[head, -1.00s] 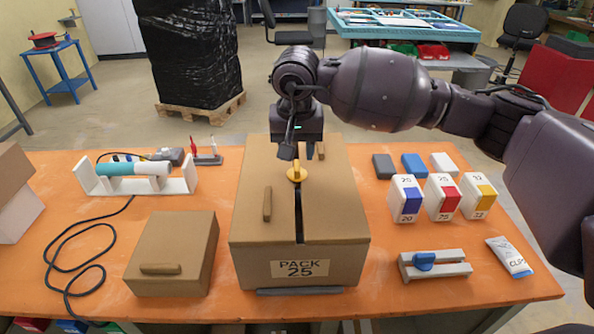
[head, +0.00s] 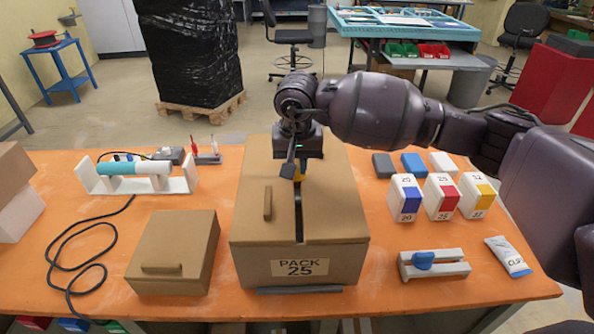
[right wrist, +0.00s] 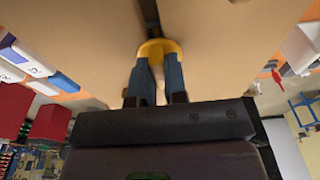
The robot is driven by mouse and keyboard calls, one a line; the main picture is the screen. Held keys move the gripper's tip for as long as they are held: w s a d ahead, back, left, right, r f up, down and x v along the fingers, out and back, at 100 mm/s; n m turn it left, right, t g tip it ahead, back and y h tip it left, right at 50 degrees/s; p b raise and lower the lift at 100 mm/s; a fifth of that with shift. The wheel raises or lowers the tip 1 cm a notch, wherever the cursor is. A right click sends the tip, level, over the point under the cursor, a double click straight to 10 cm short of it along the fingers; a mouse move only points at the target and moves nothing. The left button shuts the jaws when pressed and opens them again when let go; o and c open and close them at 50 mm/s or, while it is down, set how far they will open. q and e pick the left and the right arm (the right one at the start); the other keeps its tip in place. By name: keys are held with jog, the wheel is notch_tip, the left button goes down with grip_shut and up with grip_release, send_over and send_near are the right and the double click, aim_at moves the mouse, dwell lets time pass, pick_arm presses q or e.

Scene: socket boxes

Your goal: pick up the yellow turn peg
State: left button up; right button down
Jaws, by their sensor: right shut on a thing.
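In the right wrist view the peg's rounded yellow head (right wrist: 158,46) shows at the tips of the two blue-grey fingers. My right gripper (right wrist: 157,66) is shut on the peg, pointing down at the box. Whether the peg is still seated in the box is hidden. My left gripper is not in view.
A smaller brown box (head: 172,252) stands left of the PACK 25 box. White boxes with blue, red and yellow labels, a grey fixture with a blue knob (head: 423,260) and a tube (head: 508,256) lie to the right. A black cable (head: 85,240) curls at the left.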

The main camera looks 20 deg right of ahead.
notch_tip(320, 180, up, 25)
jog(key=p, duration=0.1)
jog(key=shift+p, duration=0.35)
dwell(1.2)
